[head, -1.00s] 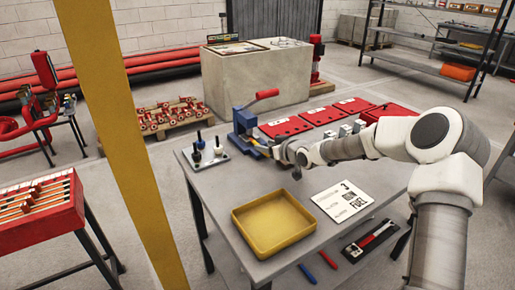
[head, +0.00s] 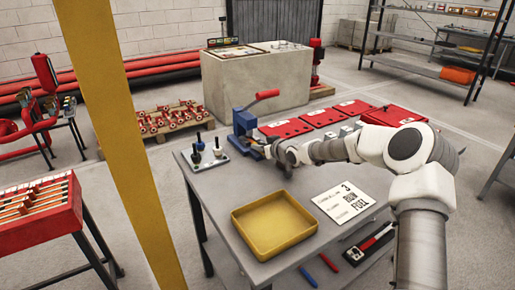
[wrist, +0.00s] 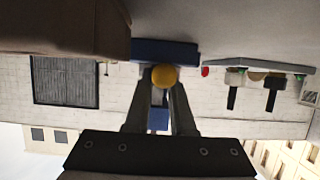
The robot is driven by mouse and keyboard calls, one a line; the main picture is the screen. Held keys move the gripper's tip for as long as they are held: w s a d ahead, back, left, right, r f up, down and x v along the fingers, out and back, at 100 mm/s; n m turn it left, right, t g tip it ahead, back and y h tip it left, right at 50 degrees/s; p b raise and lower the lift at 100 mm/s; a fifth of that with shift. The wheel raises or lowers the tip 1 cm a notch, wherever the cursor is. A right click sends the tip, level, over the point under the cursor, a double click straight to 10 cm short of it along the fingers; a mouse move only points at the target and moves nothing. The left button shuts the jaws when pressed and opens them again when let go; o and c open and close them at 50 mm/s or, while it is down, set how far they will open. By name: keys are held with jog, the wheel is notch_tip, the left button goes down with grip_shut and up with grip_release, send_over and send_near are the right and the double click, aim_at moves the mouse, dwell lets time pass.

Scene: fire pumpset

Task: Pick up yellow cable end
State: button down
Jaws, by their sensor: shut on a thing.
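The yellow cable end (wrist: 164,77) shows as a round yellow tip between my gripper's two fingers in the wrist view. My gripper (wrist: 162,88) is shut on it. In the head view my gripper (head: 264,151) is at the back of the grey workbench (head: 215,200), just right of the blue vise (head: 243,122) with its red handle. The cable end is too small to make out clearly there, and the rest of the cable is hidden.
A yellow tray (head: 270,228) and a printed white card (head: 345,203) lie on the bench front. Black-handled tools (head: 209,153) stand at its left corner. Red cases (head: 327,115) line the back. A yellow post (head: 130,150) stands left of the bench.

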dwell(0.4)
jog(key=shift+r+p, duration=0.7)
jog(key=shift+r, duration=0.95)
jog(key=shift+s+d+r, duration=0.15)
jog(key=shift+s+r, duration=0.05)
jog(key=shift+r, duration=0.05)
jog(key=s+d+p, duration=0.1)
jog(key=s+d, duration=0.2)
jog(key=s, duration=0.1)
jog(key=s+d+p, duration=0.1)
jog(key=s+d, duration=0.2)
jog(key=s, duration=0.2)
jog(key=s+d+p, duration=0.1)
jog(key=s+d, duration=0.2)
jog(key=s, duration=0.2)
jog(key=shift+s+d+f, duration=0.15)
jog(key=shift+s+d, duration=0.1)
jog(key=shift+d, duration=0.1)
jog(key=shift+s, duration=0.1)
